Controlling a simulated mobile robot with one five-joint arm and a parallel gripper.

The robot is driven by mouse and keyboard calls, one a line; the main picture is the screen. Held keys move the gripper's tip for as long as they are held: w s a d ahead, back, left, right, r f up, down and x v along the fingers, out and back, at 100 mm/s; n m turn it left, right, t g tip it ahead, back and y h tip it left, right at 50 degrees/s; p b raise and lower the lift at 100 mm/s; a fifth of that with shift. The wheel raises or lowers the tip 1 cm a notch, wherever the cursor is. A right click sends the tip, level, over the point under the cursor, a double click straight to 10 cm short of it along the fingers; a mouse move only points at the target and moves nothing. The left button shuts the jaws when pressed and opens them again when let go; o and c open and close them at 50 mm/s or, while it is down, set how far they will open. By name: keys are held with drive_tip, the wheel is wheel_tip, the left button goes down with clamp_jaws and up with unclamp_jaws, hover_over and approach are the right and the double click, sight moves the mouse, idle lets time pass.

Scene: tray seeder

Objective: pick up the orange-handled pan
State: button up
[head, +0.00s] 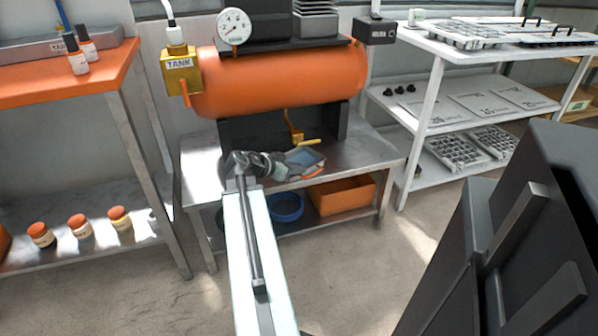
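A small pan (308,158) with a bluish inside lies on or just above the steel table in front of the orange tank. A bit of orange, likely its handle (313,173), shows at its lower right edge. My arm reaches forward, and my gripper (292,166) is right at the pan's left side, covering part of it. The gripper is small and dark here. I cannot tell whether its fingers are apart or closed on the pan, or whether they touch it.
The steel table (200,172) bears the orange tank (280,85) with a gauge (234,27) close behind the pan. An orange bin (342,196) and a blue round thing (287,207) sit on the lower shelf. An orange-topped bench (60,88) stands left, white shelving (432,88) right.

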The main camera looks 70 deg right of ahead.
drive_tip(key=b+x, duration=0.2)
drive_tip(key=x, duration=0.3)
drive_tip(key=shift+s+d, duration=0.2)
drive_tip(key=shift+r, duration=0.1)
clamp_jaws()
drive_tip(key=shift+r, duration=0.1)
idle(1.2)
